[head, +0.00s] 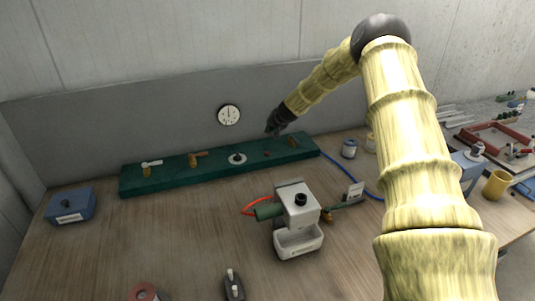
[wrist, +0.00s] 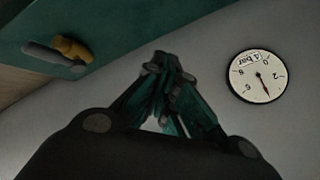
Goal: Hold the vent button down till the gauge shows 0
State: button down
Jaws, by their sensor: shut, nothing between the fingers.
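The round white gauge (head: 228,115) is on the grey back wall. In the wrist view the gauge (wrist: 256,76) is upside down, and its needle points near the 4, away from the 0. A green panel (head: 180,176) runs along the wall below it. A small red button-like spot (head: 267,153) sits on the panel's right half; I cannot read a label, so I cannot confirm it as the vent button. My gripper (head: 272,128) is shut and empty, above the panel near this spot and seemingly apart from it. The wrist view shows its fingers (wrist: 163,75) together.
The panel also carries brass valves with a white lever (head: 151,163) and an orange lever (head: 199,154), a black knob (head: 237,158) and another brass fitting (head: 292,141). A white-and-green device (head: 297,225) stands in front. A blue box (head: 70,205) is at left.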

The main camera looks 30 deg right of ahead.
aim_at(269, 152)
notch_tip(269, 152, down, 4)
jog(key=shift+w+f+b, duration=0.1)
jog(key=shift+f+b, duration=0.15)
jog(key=shift+b, duration=1)
jog(key=f+b, duration=0.2)
jog(key=f, duration=0.1)
jog(key=shift+w+a+f, duration=0.1)
jog(key=shift+w+f, duration=0.05)
jog(key=shift+w, duration=0.2)
jog(key=shift+s+f+b, duration=0.15)
jog(key=shift+f+b, duration=0.4)
jog(key=shift+f, duration=0.2)
jog(key=shift+f+b, duration=0.25)
jog(key=shift+b, duration=0.15)
